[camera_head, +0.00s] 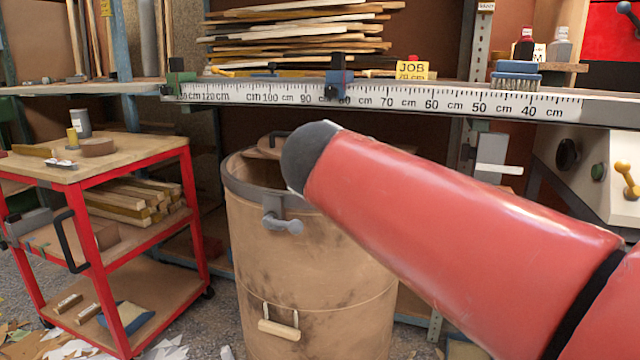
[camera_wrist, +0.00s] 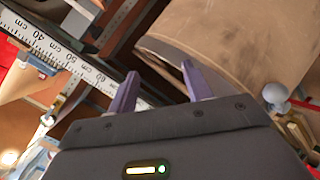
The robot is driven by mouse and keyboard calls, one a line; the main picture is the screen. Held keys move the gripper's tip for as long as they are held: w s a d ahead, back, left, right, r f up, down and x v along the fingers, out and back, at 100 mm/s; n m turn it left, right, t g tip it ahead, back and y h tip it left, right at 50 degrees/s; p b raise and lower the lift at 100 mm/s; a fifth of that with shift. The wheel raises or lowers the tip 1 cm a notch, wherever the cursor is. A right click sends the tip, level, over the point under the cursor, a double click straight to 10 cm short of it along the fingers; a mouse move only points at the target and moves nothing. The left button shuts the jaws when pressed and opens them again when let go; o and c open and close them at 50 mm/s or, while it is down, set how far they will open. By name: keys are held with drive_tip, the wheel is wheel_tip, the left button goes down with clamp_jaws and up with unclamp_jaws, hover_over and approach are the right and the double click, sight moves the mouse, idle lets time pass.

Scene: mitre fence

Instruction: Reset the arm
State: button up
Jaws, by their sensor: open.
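My gripper (camera_wrist: 158,85) shows in the wrist view with its two purple-grey fingers apart and nothing between them. Past the fingers are the drum and the dark underside of the bench. In the head view my red arm reaches in from the lower right and ends in a dark rounded joint in front of the drum; the gripper itself is hidden there. The white centimetre scale (camera_head: 390,98) runs along the front edge of the bench, with a blue stop block (camera_head: 338,84) near the 80 mark. The scale also shows in the wrist view (camera_wrist: 60,47).
A large tan drum (camera_head: 300,245) with a grey clamp stands below the scale. A red trolley (camera_head: 135,152) stands at left with wood pieces on its shelves.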

drive_tip(key=s+d+f+m+g+y, duration=0.3)
drive_tip(key=s+d+f, duration=0.1)
drive_tip(key=s+f, duration=0.75)
drive_tip(key=s+d+f+m+g+y, duration=0.2)
drive_tip(key=s+d+f+m+g, duration=0.15)
drive_tip(key=s+f, duration=0.85)
wheel_tip(320, 180, up, 13)
drive_tip(key=w+p, duration=0.1)
drive_tip(key=p, duration=1.2)
drive_tip(key=shift+w+t, duration=0.3)
drive_tip(key=shift+t, duration=0.05)
